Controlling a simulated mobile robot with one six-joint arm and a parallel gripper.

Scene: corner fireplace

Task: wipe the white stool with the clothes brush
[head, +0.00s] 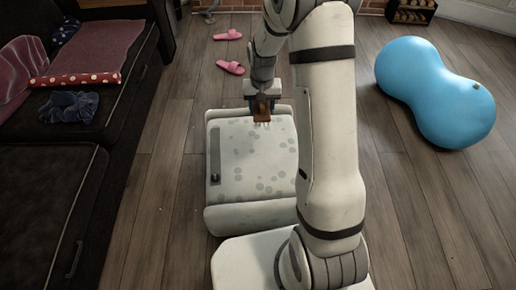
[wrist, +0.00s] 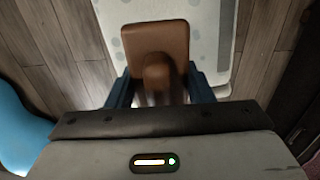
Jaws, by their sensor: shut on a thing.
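The white stool (head: 240,195) stands on the floor in front of me, with grey spots on its pale top. A dark strip runs along its left side. The brown clothes brush (head: 262,106) is over the stool's far part, pale bristles pointing down. I cannot tell whether the bristles touch the top. My gripper (head: 262,97) is shut on the brush. In the wrist view the brush (wrist: 155,42) sits between the blue fingers of my gripper (wrist: 158,92), with the spotted stool top (wrist: 212,35) beyond it. My arm hides the stool's right edge in the head view.
A dark sofa (head: 115,90) with cloths on it lines the left. A blue peanut-shaped ball (head: 435,92) lies on the right. Pink slippers (head: 230,67) lie beyond the stool. A dark rack (head: 411,11) stands far right. Wooden floor is clear between stool and sofa.

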